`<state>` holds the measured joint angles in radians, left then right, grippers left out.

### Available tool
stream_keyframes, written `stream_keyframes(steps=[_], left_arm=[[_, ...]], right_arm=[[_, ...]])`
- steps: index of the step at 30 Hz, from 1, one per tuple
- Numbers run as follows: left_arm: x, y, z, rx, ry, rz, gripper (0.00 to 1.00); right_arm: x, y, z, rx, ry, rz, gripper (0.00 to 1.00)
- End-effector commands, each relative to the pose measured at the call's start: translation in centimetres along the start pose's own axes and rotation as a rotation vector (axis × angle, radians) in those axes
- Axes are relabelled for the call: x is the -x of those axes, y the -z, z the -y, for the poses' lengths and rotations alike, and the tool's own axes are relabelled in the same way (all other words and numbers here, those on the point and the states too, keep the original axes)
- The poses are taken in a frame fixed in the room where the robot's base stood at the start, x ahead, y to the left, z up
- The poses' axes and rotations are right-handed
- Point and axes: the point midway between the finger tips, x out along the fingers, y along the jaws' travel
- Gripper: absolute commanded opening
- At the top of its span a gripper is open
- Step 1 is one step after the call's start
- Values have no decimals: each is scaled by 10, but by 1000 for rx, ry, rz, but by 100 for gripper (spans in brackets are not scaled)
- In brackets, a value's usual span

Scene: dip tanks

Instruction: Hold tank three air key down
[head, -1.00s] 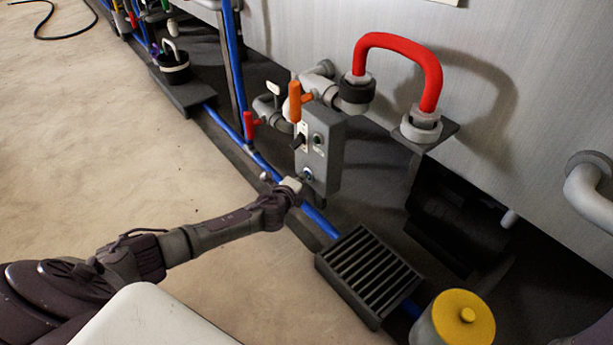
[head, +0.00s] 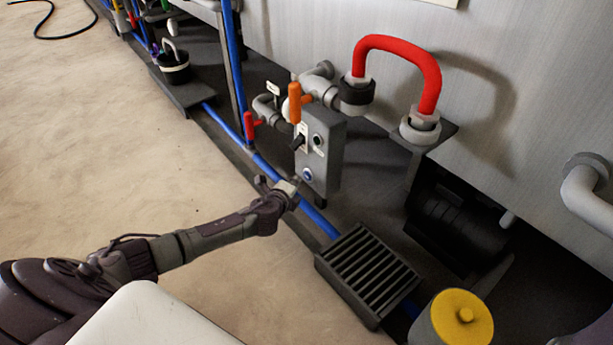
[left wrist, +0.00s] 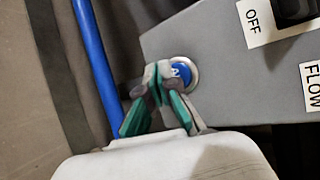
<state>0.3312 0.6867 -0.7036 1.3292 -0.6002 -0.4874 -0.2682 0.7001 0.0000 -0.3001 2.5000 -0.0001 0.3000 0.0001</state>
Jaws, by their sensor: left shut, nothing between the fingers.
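The air key appears to be a round blue button (head: 307,174) in a metal ring, low on the front of a grey control box (head: 325,152). In the left wrist view the blue button (left wrist: 182,72) shows a pale mark, and its left edge is partly behind a fingertip. My left gripper (head: 295,182) is just below and left of the button in the head view. In the left wrist view its green and grey fingers (left wrist: 158,72) are shut and empty. In the head view a small gap shows between the fingertips and the button. My right gripper is out of view.
A black switch (head: 298,142) and a dark round knob sit higher on the box. Orange (head: 295,103) and red (head: 249,126) valve handles stand close by. A blue pipe (head: 318,219) runs behind my gripper. A slotted grate (head: 366,270) and a yellow-capped container (head: 463,315) lie right.

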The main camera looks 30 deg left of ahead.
Motion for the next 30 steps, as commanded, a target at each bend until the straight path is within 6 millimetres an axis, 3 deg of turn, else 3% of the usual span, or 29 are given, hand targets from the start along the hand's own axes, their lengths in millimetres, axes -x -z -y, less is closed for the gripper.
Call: stream_keyframes(steps=[15,30], left_arm=[[37,-20,-20,0,-2,0,0],[38,-21,-20,0,0,0,0]], right_arm=[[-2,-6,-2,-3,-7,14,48],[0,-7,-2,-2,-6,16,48]])
